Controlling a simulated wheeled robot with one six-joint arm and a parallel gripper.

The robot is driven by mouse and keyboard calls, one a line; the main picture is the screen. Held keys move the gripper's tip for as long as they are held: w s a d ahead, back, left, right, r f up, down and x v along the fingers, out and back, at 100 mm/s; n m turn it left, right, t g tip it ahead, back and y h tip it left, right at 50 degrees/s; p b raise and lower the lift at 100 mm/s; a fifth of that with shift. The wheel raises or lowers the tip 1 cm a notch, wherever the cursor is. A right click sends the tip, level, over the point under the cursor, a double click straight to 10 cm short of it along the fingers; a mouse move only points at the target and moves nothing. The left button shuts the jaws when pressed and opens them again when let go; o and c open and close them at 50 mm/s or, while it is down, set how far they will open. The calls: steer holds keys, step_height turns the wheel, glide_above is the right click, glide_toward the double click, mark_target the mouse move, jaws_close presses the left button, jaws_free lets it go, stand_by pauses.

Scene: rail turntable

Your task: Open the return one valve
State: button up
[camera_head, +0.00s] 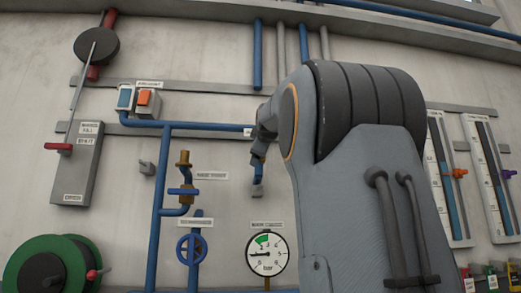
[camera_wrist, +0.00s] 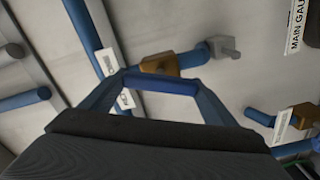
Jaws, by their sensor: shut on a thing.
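In the wrist view my gripper (camera_wrist: 160,95) is shut on a blue handle bar (camera_wrist: 162,86), with one finger at each end of it. Just behind the bar is a brass valve body (camera_wrist: 160,64) on a short blue pipe (camera_wrist: 193,55) that ends at a grey fitting (camera_wrist: 225,48). White tags (camera_wrist: 112,62) beside it are too small to read, so I cannot confirm the return one name. In the head view my arm hides most of the gripper and this valve; the short blue pipe (camera_head: 258,167) shows below them.
Left of the arm are a brass valve with a blue handle (camera_head: 183,191), a blue handwheel (camera_head: 191,249) and a round pressure gauge (camera_head: 267,254). A grey lever box (camera_head: 77,175) and green reel (camera_head: 50,265) stand further left. Tall level gauges (camera_head: 447,180) are at right.

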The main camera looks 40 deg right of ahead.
steer(key=shift+n, duration=1.2)
steer(key=o, duration=1)
steer(key=shift+o, duration=0.2)
steer(key=b+v, duration=0.3)
steer(key=v, duration=0.4)
steer(key=shift+s+a, duration=0.2)
steer(key=shift+s, duration=0.15)
steer(key=shift+s+d+f, duration=0.1)
